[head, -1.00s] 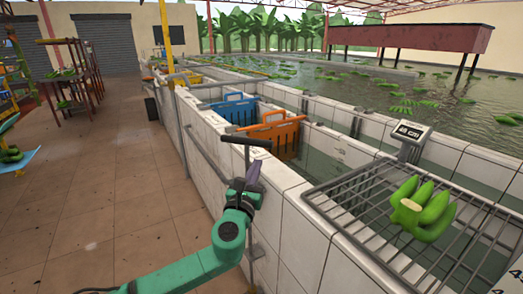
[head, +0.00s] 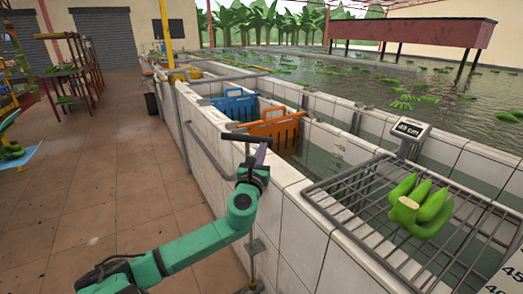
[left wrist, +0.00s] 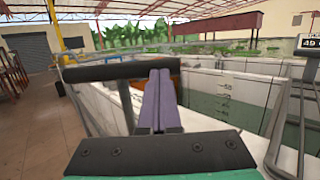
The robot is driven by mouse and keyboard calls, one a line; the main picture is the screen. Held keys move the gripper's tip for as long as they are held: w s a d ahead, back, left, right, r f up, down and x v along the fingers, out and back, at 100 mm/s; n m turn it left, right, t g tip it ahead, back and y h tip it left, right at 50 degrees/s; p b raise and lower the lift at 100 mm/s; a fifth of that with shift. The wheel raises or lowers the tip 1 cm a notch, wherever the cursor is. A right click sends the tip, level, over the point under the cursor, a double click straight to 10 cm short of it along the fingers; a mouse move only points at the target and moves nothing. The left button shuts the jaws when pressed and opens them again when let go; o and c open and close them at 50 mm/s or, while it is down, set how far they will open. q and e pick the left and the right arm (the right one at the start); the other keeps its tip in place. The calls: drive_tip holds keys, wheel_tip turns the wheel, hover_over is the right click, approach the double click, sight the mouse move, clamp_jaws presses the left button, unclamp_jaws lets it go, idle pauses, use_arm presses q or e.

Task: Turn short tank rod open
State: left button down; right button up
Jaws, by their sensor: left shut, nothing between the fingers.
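The short tank rod's black T-handle (head: 236,137) stands upright beside the white tiled tank wall, with its crossbar near the wall's top. Its lower stem shows by the wall's foot (head: 254,246); my gripper and arm hide the middle part. The crossbar also fills the middle left of the left wrist view (left wrist: 105,70). My left gripper (head: 261,152) is shut and empty, its purple fingers pointing up beside the right end of the crossbar. In the left wrist view the fingers (left wrist: 158,85) overlap that end; I cannot tell whether they touch it. My right gripper is out of view.
A blue crate (head: 236,103) and an orange crate (head: 285,122) sit in the tank behind the handle. A metal rack (head: 470,232) with green bananas (head: 418,208) and a scale display (head: 410,128) is at the right.

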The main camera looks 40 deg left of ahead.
sight(270, 142)
use_arm(q)
drive_tip(key=shift+w+r+n+y, duration=0.1)
drive_tip(key=shift+w+n+y, duration=0.05)
drive_tip(key=shift+n+y, duration=0.3)
drive_tip(key=w+n+g+y+p, duration=0.1)
drive_tip(key=g+y, duration=0.1)
drive_tip(key=w+n+g+y, duration=0.1)
drive_tip(key=n+g+y, duration=0.1)
drive_tip(key=w+n+g+y+p, duration=0.1)
drive_tip(key=n+g+y, duration=0.1)
drive_tip(key=g, duration=0.1)
drive_tip(key=shift+w+a+y+p, duration=0.15)
drive_tip(key=shift+w+y+p, duration=0.1)
drive_tip(key=shift+p, duration=0.1)
drive_tip(key=shift+w+a, duration=0.25)
drive_tip(key=shift+w, duration=0.1)
drive_tip(key=shift+w+a, duration=0.15)
drive_tip(key=shift+a, duration=0.05)
drive_tip(key=shift+w+a, duration=0.1)
drive_tip(key=shift+w, duration=0.1)
